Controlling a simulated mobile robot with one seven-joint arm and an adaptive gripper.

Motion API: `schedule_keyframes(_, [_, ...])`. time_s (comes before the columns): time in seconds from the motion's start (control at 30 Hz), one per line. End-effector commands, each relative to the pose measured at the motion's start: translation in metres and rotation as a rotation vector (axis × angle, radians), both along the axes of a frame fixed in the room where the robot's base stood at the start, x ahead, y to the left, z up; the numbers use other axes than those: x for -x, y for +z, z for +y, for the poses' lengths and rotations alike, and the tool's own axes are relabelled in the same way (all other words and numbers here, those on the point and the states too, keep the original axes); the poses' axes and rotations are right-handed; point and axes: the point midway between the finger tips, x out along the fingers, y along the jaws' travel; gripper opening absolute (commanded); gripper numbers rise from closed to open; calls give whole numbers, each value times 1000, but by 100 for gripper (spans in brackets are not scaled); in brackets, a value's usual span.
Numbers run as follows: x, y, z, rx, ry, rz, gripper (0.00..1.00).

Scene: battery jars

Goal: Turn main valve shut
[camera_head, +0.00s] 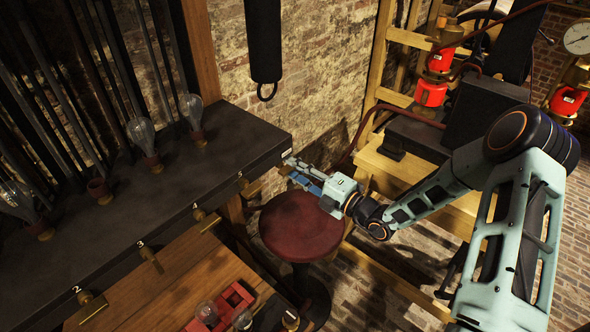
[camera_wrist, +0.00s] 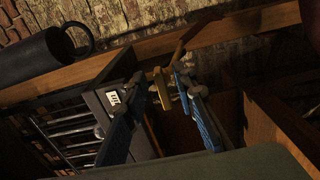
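In the head view, my gripper (camera_head: 300,172) is at the right end of the dark shelf (camera_head: 230,148), above a red round stool. In the wrist view, the two blue fingers of my gripper (camera_wrist: 159,76) are spread apart. A brass fitting with a handle (camera_wrist: 161,88), seemingly the main valve, shows between the fingertips, nearer the right finger. A gap shows on its left side; whether the right finger touches it I cannot tell. In the head view this fitting is hidden by my gripper.
Several numbered brass taps (camera_head: 150,258) line the shelf's front edge, with glass bulbs (camera_head: 191,112) on top. The red stool (camera_head: 300,226) stands just below my gripper. A wooden frame (camera_head: 400,170) with dark boxes is to the right. A black cylinder (camera_head: 264,40) hangs behind.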

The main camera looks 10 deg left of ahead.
Motion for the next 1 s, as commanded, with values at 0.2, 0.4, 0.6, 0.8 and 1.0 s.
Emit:
schedule_keyframes(0.2, [9,0,-18,1,-4,1,25])
schedule_keyframes(0.4, [30,0,-55,0,-5,1,25])
schedule_keyframes(0.6, [50,0,-87,0,-3,1,25])
schedule_keyframes(0.8, [60,0,-102,-1,-1,0,25])
schedule_keyframes(1.0, [61,0,-104,0,0,0,25])
